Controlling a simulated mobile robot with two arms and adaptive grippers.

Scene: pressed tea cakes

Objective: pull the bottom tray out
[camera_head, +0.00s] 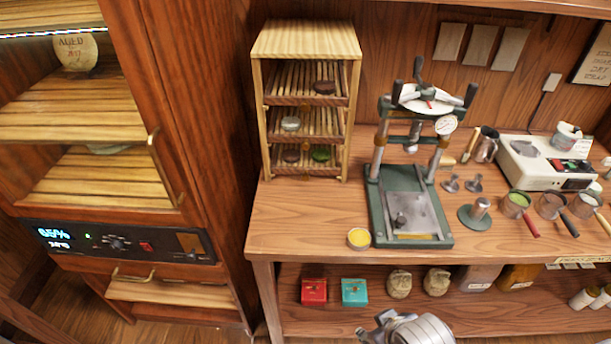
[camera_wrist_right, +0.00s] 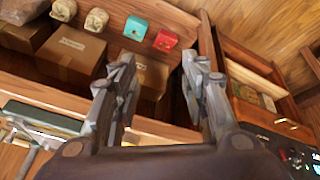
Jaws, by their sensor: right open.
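The slatted wooden rack on the bench has three trays; its bottom tray (camera_head: 298,171) holds a dark cake (camera_head: 291,155) and a green cake (camera_head: 320,154). The cabinet at the left also has a low wooden tray (camera_head: 172,293) under its control panel, with a brass handle (camera_head: 133,275). I cannot tell which tray is meant. My right gripper (camera_wrist_right: 162,78) is open and empty in the right wrist view, in front of the lower shelf and apart from both trays. Part of my right arm shows at the bottom of the head view. My left gripper is out of view.
A green press (camera_head: 410,200) stands right of the rack, with a yellow tin (camera_head: 359,239) at the bench's front edge. Red (camera_head: 314,291) and teal (camera_head: 354,292) boxes sit on the lower shelf. The control panel (camera_head: 120,243) is above the cabinet's low tray.

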